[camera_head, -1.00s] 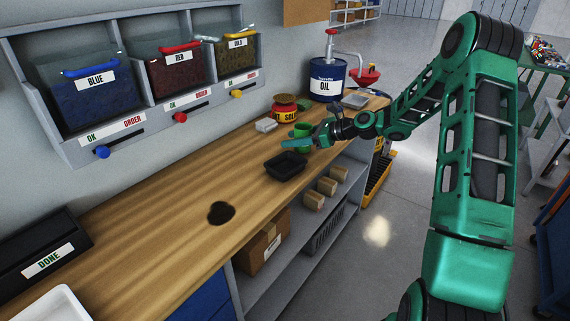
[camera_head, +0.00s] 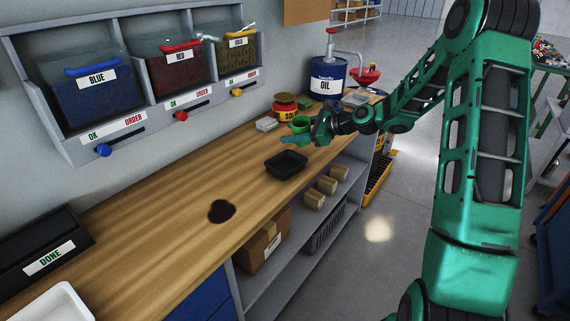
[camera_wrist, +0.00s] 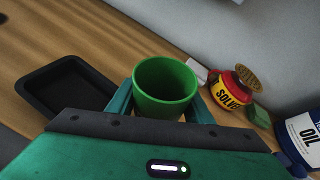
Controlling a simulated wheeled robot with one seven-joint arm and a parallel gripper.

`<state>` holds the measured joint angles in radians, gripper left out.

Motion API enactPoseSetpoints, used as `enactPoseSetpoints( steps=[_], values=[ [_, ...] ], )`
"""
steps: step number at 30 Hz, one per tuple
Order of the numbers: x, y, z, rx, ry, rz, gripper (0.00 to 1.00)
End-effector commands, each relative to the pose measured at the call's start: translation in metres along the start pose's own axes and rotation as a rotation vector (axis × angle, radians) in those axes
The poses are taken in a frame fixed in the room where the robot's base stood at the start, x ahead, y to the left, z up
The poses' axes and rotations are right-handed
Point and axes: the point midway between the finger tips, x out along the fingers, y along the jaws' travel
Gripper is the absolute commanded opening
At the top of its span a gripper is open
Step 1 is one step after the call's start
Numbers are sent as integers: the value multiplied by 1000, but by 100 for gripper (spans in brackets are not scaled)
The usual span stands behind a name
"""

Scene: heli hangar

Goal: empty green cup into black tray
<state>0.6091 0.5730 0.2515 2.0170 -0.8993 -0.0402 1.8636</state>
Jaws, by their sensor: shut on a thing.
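The green cup (camera_wrist: 165,88) is between the two fingers of my gripper (camera_wrist: 160,105) in the wrist view. My gripper is shut on it and the cup is upright, its mouth facing up. In the head view the cup (camera_head: 301,123) shows at the fingers of my gripper (camera_head: 300,138), above the bench. The cup's contents are too dark to make out. The black tray (camera_head: 286,165) stands on the bench just in front of the gripper, to its left in the wrist view (camera_wrist: 68,84). I see nothing in the tray.
A solvent pot (camera_head: 285,107), a white block (camera_head: 267,124) and an oil drum (camera_head: 328,78) stand behind the cup. The bench left of the tray is mostly clear.

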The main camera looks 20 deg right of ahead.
Motion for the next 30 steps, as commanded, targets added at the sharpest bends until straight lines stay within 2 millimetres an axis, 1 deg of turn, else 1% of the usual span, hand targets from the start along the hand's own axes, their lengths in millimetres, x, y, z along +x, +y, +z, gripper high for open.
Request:
enactPoseSetpoints(
  steps=[4, 21, 30],
  values=[
    [-3, 3, 8, -68, 10, -27, 20],
    [-2, 20, 13, -327, 54, -133, 20],
    [-1, 22, 12, -463, 77, -189, 20]
  ],
)
